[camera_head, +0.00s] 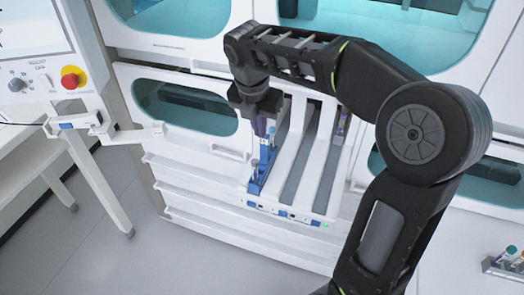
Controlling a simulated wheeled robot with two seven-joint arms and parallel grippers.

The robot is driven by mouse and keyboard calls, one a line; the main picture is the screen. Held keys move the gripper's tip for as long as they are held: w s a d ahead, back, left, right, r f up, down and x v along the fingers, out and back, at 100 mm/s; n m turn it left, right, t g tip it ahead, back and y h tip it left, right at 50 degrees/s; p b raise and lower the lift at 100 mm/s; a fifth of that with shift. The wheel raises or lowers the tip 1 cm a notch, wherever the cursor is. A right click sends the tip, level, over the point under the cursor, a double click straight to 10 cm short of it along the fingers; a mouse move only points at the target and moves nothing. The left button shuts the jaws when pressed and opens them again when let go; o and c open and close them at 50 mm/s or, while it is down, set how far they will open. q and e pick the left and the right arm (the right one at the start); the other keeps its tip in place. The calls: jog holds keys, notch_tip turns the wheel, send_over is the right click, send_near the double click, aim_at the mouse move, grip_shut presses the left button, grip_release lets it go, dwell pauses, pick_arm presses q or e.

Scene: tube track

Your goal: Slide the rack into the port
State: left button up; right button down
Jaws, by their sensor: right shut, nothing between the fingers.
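A narrow blue rack (257,187) with tubes in it lies in the leftmost lane of the white slotted port (308,192), its near end close to the port's front edge. My right gripper (261,132) points down over the rack from above. It is shut with nothing in its fingers, and I cannot tell whether it touches the rack or a tube. The gripper and wrist hide the far part of the rack and lane. My left gripper is not in view.
The middle grey lanes look empty; tubes (342,122) show in the right lane, partly behind my arm. A small tube rack (505,263) stands at the lower right. A white table and a panel with a red button (71,78) stand at the left.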

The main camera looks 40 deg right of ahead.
aim_at(263, 149)
jog(key=shift+n, duration=0.4)
jog(key=shift+f, duration=0.15)
jog(key=x, duration=0.9)
jog(key=shift+w+d+f, duration=0.1)
jog(key=shift+d+f, duration=0.05)
jog(key=shift+f, duration=0.25)
jog(key=shift+d+p, duration=0.1)
jog(key=shift+p, duration=0.2)
